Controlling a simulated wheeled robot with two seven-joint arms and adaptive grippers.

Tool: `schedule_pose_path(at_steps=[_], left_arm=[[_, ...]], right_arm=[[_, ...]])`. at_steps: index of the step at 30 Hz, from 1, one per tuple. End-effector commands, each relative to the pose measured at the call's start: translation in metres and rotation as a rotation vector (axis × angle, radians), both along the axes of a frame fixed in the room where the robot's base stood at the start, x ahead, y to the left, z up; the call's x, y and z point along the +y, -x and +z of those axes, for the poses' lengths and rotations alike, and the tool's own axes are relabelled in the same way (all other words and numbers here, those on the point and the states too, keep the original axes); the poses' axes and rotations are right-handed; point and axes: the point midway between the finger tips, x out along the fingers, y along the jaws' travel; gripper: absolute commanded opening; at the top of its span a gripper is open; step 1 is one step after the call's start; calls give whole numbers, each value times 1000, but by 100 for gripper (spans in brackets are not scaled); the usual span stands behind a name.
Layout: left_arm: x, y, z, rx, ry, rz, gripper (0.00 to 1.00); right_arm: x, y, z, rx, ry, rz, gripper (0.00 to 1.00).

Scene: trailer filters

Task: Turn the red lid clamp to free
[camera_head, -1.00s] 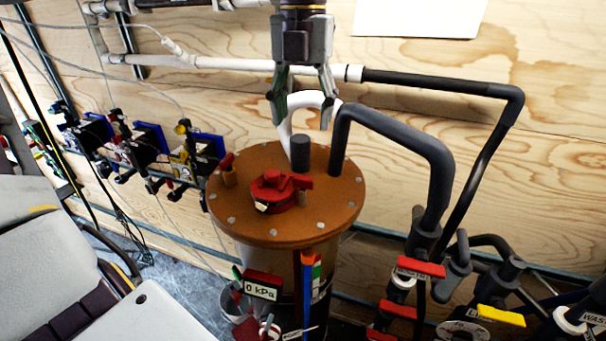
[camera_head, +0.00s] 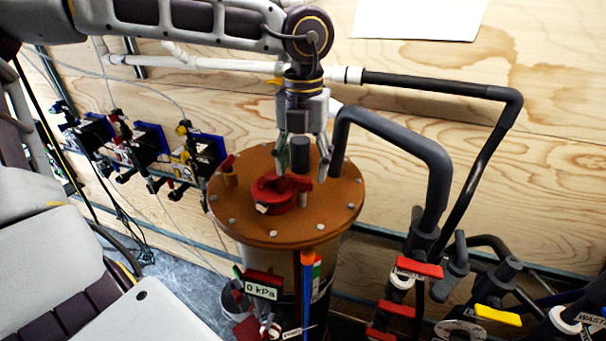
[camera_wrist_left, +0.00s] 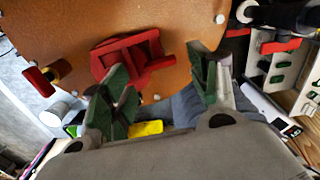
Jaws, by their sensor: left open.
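The red lid clamp (camera_head: 273,191) sits on the round orange-brown lid (camera_head: 240,217) of a tall vessel. It is a red disc with a raised handle pointing right in the head view. My left gripper (camera_head: 302,172) points down over the lid, just behind and right of the clamp, with its fingers apart and nothing between them. In the left wrist view the clamp (camera_wrist_left: 126,57) lies beyond the two green-padded fingertips (camera_wrist_left: 165,75), nearer the left one. I cannot tell whether a finger touches the clamp. My right gripper does not show.
A small red-topped valve (camera_head: 227,163) stands at the lid's left. Red-handled valves (camera_head: 418,267) are at lower right. A "0 kPa" display (camera_head: 263,285) hangs in front.

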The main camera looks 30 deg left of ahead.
Motion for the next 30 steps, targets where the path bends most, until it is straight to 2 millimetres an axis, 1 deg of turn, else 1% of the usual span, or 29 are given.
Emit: schedule_pose_path(at_steps=[4,10,15,22,30], left_arm=[[0,1,-18,3,0,-1,61],[0,0,-33,1,-1,-1,61],[0,0,-37,1,0,-1,61],[0,0,-37,0,1,0,61],[0,0,-37,0,1,0,26]], right_arm=[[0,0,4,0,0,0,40],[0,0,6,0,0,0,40],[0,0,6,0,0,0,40],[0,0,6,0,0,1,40],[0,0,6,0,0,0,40]])
